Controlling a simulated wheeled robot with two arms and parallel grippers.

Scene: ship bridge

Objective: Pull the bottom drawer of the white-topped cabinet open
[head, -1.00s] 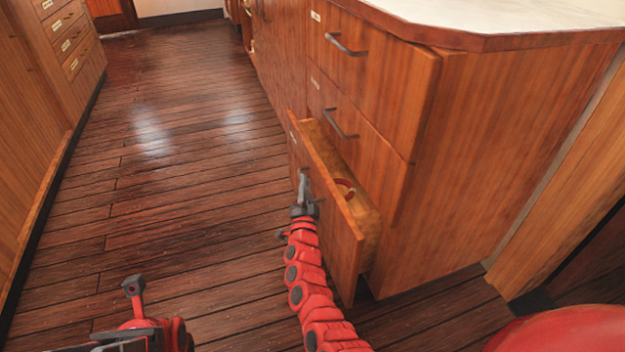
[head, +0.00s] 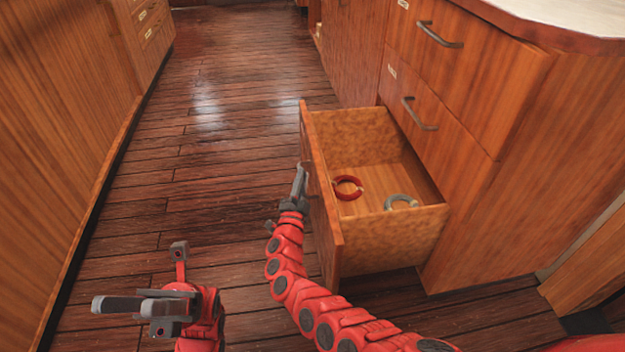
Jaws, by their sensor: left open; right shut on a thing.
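The bottom drawer (head: 395,240) of the white-topped cabinet (head: 520,130) stands well open, its inside in plain view. A red ring (head: 347,187) and a grey ring (head: 401,201) lie on its floor. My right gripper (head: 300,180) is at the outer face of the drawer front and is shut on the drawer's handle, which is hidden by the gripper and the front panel. My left gripper (head: 122,304) is open and empty, low at the left over the floor, apart from the cabinet.
The two upper drawers with dark handles (head: 440,36) (head: 420,115) are closed. Another wooden cabinet (head: 60,140) runs along the left. The plank floor (head: 210,150) between them is clear.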

